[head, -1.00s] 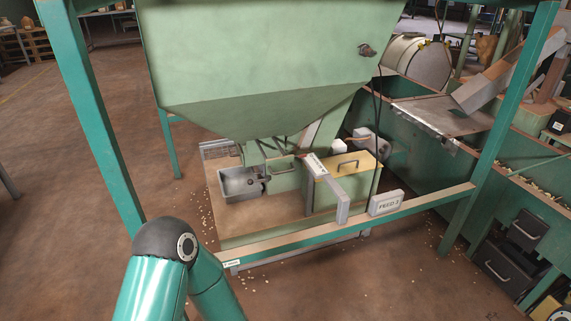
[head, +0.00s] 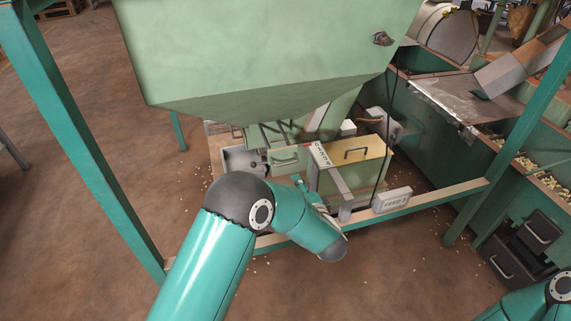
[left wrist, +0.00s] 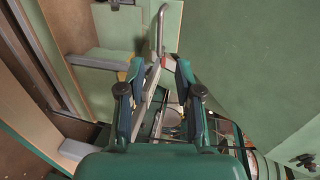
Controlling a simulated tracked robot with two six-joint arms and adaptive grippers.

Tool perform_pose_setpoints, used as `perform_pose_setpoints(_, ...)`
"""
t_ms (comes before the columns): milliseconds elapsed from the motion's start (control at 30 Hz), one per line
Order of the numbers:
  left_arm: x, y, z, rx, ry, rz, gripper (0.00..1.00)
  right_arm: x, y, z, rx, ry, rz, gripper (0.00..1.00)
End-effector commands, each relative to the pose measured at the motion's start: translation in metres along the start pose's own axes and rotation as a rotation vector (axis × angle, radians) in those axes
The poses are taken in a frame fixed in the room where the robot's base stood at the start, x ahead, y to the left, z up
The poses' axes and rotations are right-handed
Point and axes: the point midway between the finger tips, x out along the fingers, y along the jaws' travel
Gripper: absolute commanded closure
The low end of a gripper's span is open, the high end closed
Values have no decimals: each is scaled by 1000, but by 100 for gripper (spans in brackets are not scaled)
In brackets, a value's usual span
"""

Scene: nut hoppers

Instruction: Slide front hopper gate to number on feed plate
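The green hopper (head: 265,50) fills the upper head view. Below its outlet is the front gate with a grey bar handle (head: 285,161). A pale scale strip (head: 320,155) with small, unreadable marks lies right of it. The feed plate (head: 392,200) sits on the front rail; it reads FEED and a digit too small to be sure of. My left gripper (left wrist: 158,68) is open and empty in the left wrist view, a bar handle (left wrist: 159,30) just beyond its fingertips. In the head view my arm mostly hides this gripper. My right gripper is out of view.
A yellow-topped box (head: 350,155) with a handle stands right of the gate. A metal tray (head: 240,160) is to its left. The front rail (head: 440,196) and green frame posts (head: 80,150) surround the hopper. A dark cable hangs at the right.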

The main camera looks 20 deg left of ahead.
Motion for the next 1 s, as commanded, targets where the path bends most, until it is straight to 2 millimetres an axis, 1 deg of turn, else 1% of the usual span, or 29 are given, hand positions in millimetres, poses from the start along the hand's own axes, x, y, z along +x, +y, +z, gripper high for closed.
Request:
perform_pose_setpoints(33,12,3,1,-3,-3,-1,66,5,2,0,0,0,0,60)
perform_pose_setpoints(300,71,4,0,-2,0,0,66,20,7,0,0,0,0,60)
perform_pose_setpoints(500,108,4,-1,-2,1,0,66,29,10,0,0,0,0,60)
perform_pose_setpoints(600,121,3,-1,-2,2,1,66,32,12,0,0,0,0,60)
perform_pose_setpoints(700,129,3,-2,0,3,1,66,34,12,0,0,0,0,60)
perform_pose_setpoints(833,134,2,-2,0,5,1,66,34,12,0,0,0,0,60)
perform_pose_setpoints(1000,134,1,-2,0,5,1,66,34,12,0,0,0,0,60)
